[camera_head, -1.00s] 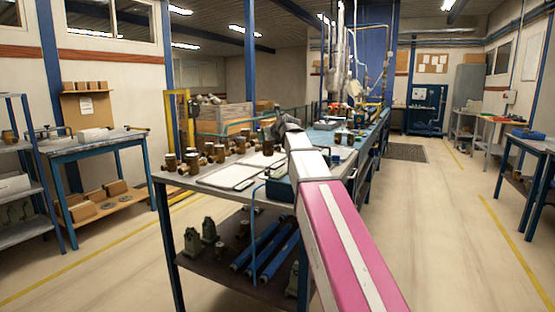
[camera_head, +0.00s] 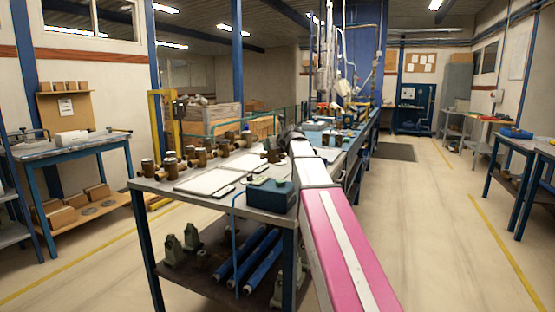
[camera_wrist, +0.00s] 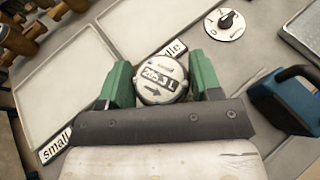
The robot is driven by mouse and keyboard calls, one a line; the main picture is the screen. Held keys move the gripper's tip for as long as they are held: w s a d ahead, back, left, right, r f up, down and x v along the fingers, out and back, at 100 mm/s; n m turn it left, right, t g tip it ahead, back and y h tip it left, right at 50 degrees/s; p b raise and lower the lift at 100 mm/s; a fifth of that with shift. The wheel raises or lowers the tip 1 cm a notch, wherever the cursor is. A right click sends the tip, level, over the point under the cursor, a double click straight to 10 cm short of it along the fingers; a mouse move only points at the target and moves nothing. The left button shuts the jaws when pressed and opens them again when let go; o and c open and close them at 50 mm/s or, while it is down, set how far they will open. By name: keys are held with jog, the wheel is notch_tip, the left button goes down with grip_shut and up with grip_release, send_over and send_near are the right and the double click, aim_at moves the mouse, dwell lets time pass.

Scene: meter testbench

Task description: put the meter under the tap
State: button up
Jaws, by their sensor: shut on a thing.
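The meter (camera_wrist: 160,80) shows in the wrist view as a round, pale face reading 206.3 L with an arrow below the digits. My gripper (camera_wrist: 162,84) has its green fingers on either side of it and is shut on it. In the head view my gripper (camera_head: 290,138) is above the bench, largely hidden by my pink and white arm. A brown-bodied meter (camera_head: 272,153) shows just beside it; I cannot tell whether it is the held one. The tap cannot be made out for certain; pipes (camera_head: 325,65) rise farther along the bench.
Several other meters (camera_head: 170,165) stand on the near bench (camera_head: 160,185). Flat trays (camera_head: 208,181), a blue box (camera_head: 271,195) and a round dial plate (camera_wrist: 224,25) are also there. Labels reading "small" (camera_wrist: 55,145) and a partly hidden one lie by the trays. The right-hand aisle is clear.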

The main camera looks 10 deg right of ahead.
jog(key=shift+w+d+f, duration=0.3)
jog(key=shift+d+f, duration=0.2)
jog(key=shift+f, duration=0.5)
jog(key=shift+w+d+f, duration=0.35)
jog(key=shift+d+f, duration=0.2)
jog(key=shift+f, duration=0.5)
jog(key=shift+w+d+f, duration=0.3)
jog(key=shift+d+f, duration=0.2)
jog(key=shift+f, duration=0.5)
jog(key=shift+f, duration=0.1)
jog(key=o, duration=1.2)
